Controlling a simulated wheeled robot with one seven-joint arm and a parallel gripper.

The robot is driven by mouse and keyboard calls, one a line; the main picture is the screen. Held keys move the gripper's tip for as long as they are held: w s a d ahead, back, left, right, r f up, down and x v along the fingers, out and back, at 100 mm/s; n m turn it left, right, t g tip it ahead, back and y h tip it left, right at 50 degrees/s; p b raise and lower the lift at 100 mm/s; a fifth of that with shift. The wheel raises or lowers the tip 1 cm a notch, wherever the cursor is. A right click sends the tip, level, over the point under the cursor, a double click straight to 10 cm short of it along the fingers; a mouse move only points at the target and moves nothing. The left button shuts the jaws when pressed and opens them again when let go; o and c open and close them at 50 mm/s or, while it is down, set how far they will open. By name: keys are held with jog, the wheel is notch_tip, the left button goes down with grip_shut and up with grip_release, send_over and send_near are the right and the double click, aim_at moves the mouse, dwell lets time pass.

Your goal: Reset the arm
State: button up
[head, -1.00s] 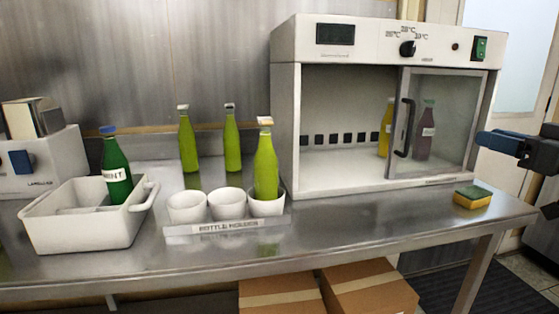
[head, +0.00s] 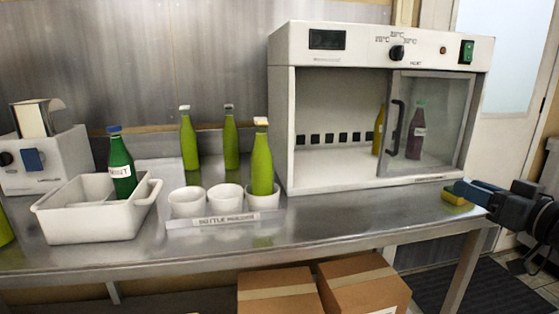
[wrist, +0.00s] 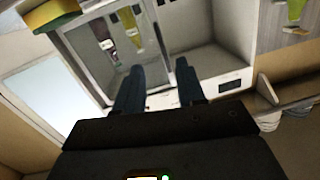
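My gripper (head: 470,190) is at the right end of the steel table in the head view, in front of the cabinet's right side. Its blue fingers overlap the sponge in the picture; I cannot tell whether they touch it. In the wrist view my gripper (wrist: 158,82) shows two dark blue fingers spread apart with nothing held between them. My arm reaches in from the right edge of the head view.
A white cabinet (head: 281,120) has a glass door at right; a yellow bottle (head: 378,130) and purple bottle (head: 416,135) stand inside. A yellow-green sponge (head: 453,198) lies beside my gripper. Green bottles, a bottle holder (head: 225,220) and a white bin (head: 95,225) stand left.

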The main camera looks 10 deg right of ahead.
jog(key=s+a+f+m+g+h+p, duration=0.3)
jog(key=s+a+f, duration=1.2)
jog(key=s+f, duration=0.25)
jog(key=s+a+r+n+p, duration=0.1)
jog(key=s+a+r, duration=0.2)
jog(key=s, duration=0.9)
jog(key=s+a+r+n+y+p, duration=0.1)
jog(key=s+a, duration=0.5)
jog(key=s, duration=0.6)
notch_tip(320, 180, up, 3)
jog(key=shift+a+f+n+p, duration=0.15)
jog(key=shift+n+p, duration=0.45)
jog(key=shift+n, duration=0.1)
